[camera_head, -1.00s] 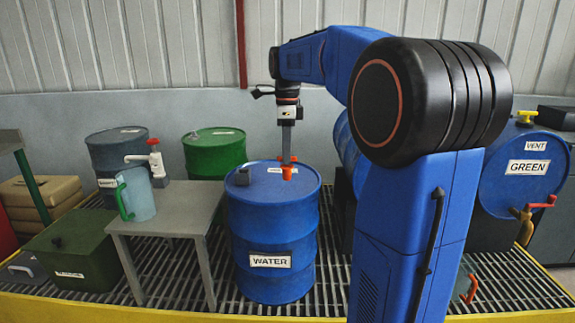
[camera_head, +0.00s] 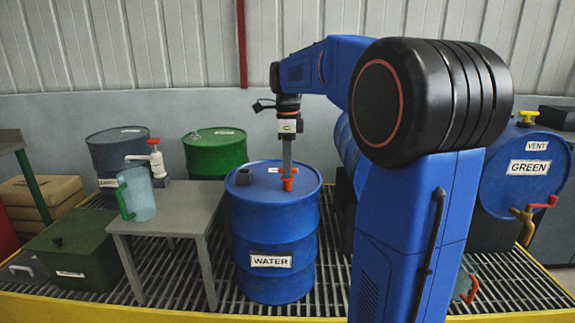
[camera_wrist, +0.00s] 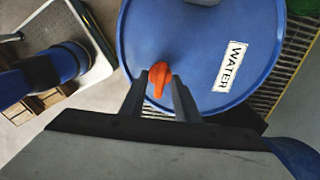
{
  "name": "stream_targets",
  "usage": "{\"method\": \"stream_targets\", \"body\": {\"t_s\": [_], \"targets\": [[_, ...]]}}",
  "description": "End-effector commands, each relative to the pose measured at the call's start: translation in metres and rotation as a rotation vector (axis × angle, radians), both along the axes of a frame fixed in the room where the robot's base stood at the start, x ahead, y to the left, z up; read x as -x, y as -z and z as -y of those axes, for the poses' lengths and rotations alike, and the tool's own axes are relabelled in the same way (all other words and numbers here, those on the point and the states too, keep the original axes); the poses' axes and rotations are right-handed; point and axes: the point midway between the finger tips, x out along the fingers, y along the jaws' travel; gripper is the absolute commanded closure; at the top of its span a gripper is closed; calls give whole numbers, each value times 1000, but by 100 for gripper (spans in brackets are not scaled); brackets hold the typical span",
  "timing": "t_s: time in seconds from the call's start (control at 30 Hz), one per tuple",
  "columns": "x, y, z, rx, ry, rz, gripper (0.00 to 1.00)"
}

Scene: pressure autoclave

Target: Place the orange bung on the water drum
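The blue water drum (camera_head: 272,232) stands upright in the middle of the head view, with a white WATER label on its side. In the wrist view its lid (camera_wrist: 190,50) fills the upper middle. My gripper (camera_head: 287,172) points down over the near part of the lid. In the wrist view my gripper (camera_wrist: 161,88) is shut on the orange bung (camera_wrist: 158,78). The bung also shows at the fingertips in the head view (camera_head: 288,185). I cannot tell whether the bung touches the lid.
A grey table (camera_head: 185,200) with a green-handled jug (camera_head: 137,193) stands left of the drum. A blue drum labelled GREEN (camera_head: 525,175) lies at right. Green (camera_head: 215,152) and dark blue (camera_head: 118,155) drums stand behind.

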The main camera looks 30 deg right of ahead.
Motion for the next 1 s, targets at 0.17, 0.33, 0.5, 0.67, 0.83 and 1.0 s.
{"method": "stream_targets", "body": {"t_s": [0.17, 0.33, 0.5, 0.67, 0.83, 1.0], "targets": [[0, -8, 0, 1, 0, 1, 71], [-1, -33, 0, 1, 0, 3, 71], [-1, -67, 0, 1, 0, 3, 71], [-1, -95, 0, 0, 0, 2, 71], [0, -114, 0, 0, 0, 0, 71], [0, -122, 0, 1, 0, 1, 71]]}}
